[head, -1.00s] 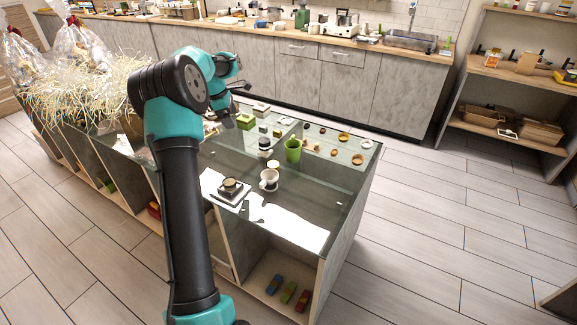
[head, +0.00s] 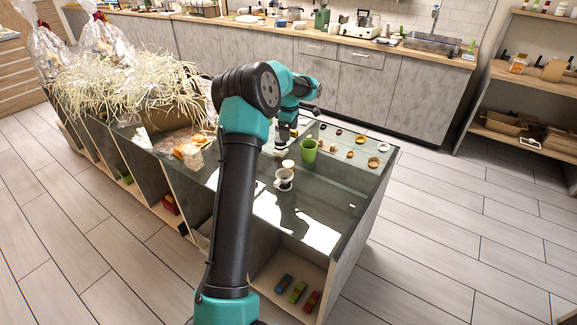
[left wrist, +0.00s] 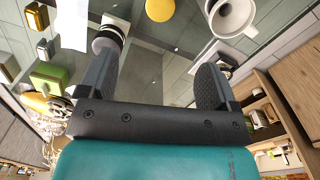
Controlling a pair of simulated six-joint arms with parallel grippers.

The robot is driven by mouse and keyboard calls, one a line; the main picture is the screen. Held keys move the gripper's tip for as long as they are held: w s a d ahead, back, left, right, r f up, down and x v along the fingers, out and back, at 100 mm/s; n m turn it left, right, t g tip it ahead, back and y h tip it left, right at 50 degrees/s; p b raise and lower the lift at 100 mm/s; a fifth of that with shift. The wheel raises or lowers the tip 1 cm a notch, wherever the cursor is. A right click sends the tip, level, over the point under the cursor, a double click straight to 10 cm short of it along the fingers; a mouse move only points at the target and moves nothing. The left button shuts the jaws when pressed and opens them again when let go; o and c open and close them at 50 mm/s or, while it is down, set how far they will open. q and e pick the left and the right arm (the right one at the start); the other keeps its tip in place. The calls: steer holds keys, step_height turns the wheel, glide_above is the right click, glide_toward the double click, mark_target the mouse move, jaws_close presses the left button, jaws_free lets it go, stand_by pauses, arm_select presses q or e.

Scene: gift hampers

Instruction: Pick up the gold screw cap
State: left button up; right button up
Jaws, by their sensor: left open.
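Several small round caps and lids lie on the glass top right of the green cup (head: 308,150). My left gripper (head: 285,138) is above the glass, left of these caps and behind the green cup. In the left wrist view its fingers (left wrist: 155,80) are apart with nothing held between them. A black-and-white jar (left wrist: 108,38) shows close by the left-hand finger; contact is unclear.
Small blocks (left wrist: 48,76) are at that view's left. Straw-filled hampers (head: 130,85) stand far left. The front glass is clear.

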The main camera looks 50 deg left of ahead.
arm_select(q)
glide_above(289, 163)
step_height(289, 163, down, 11)
steer(key=shift+r, duration=0.1)
stand_by(0.4)
steer(key=shift+d+f, duration=0.1)
steer(key=shift+f, duration=2.55)
steer(key=shift+c, duration=0.3)
steer(key=c, duration=0.9)
